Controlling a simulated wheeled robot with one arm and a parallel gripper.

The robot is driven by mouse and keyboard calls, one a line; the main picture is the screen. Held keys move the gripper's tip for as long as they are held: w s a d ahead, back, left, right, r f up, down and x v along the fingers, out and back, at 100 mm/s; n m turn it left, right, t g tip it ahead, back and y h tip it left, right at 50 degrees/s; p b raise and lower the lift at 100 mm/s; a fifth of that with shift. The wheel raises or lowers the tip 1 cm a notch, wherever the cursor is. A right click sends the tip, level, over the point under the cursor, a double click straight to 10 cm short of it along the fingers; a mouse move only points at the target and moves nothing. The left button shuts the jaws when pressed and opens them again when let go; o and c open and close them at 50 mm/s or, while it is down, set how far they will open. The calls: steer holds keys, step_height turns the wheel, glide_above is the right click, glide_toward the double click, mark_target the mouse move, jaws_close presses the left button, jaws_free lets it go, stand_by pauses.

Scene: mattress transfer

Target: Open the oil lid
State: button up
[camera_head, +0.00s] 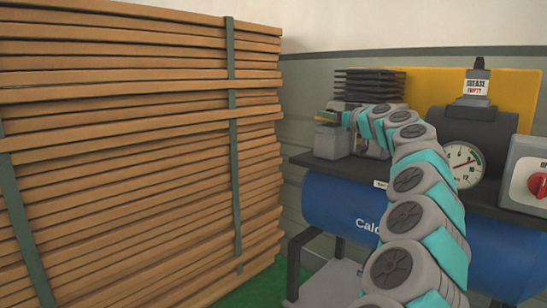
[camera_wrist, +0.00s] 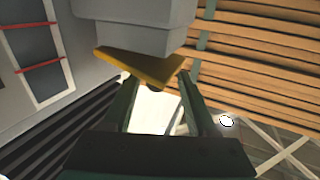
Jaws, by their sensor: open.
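A small grey box (camera_head: 331,141) stands at the left end of the compressor, with a thin yellow lid (camera_head: 326,115) at its top. In the wrist view the grey box (camera_wrist: 135,25) is at the top, and the yellow lid (camera_wrist: 140,68) looks like a tilted wedge against it. My gripper (camera_head: 341,117) is at the lid from the right. In the wrist view my gripper (camera_wrist: 157,80) has its two dark green fingers apart, with tips at the lid's two ends. I cannot tell whether they touch it.
The blue compressor tank (camera_head: 335,208) lies below. A black finned block (camera_head: 368,84) stands behind my wrist. A gauge (camera_head: 462,164), a grease bottle (camera_head: 478,84) and a red-knob switch box (camera_head: 527,172) are at right. A strapped plank stack (camera_head: 130,150) fills the left.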

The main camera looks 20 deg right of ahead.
steer(key=s+b, duration=0.1)
steer(key=s, duration=0.6)
steer(key=a+f+g+y+b, duration=0.2)
steer(key=a+f+g+b, duration=0.1)
steer(key=a, duration=0.8)
steer(key=s+a+f+n+g+y+b, duration=0.1)
steer(key=a+f+g+y+b, duration=0.1)
steer(key=a, duration=1)
step_height(320, 180, down, 3)
steer(key=y+b, duration=0.1)
steer(key=b, duration=0.1)
steer(key=shift+s+a+r+n+g+b, duration=0.2)
steer(key=shift+a+n+g+b, duration=0.1)
steer(key=shift+g+b, duration=0.1)
steer(key=shift+c, duration=0.3)
